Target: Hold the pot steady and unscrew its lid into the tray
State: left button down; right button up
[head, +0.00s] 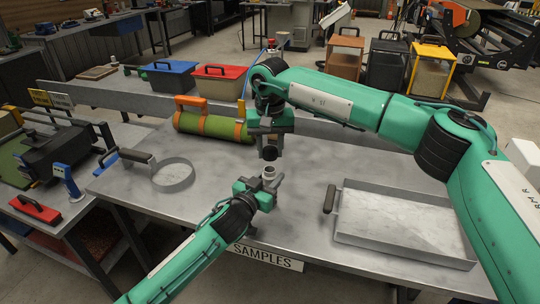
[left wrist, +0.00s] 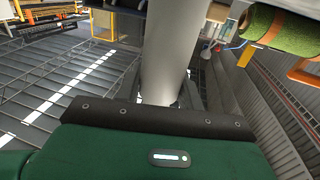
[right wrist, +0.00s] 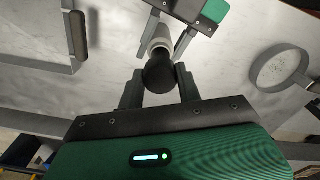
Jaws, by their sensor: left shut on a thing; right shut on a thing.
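The small pale grey pot (head: 268,172) stands upright in my left gripper (head: 262,184), which is shut on it above the table. It fills the middle of the left wrist view as a tall grey cylinder (left wrist: 168,45). The round black lid (head: 270,153) is in my right gripper (head: 269,142), pointing down over the pot. In the right wrist view the lid (right wrist: 158,75) sits between the fingers, with the pot (right wrist: 160,38) just beyond. A narrow gap seems to show between lid and pot. The shallow metal tray (head: 400,253) lies empty at the right.
A metal ring with a handle (head: 173,186) lies on the table (head: 130,195) at the left. A green turf roll with orange straps (head: 215,128) lies behind the grippers. The table between the pot and the tray is clear.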

pick_arm(q)
jog(key=c, duration=0.8)
grip_release()
jog(key=shift+s, duration=0.1)
jog(key=b+v, duration=0.1)
jog(key=v, duration=1.1)
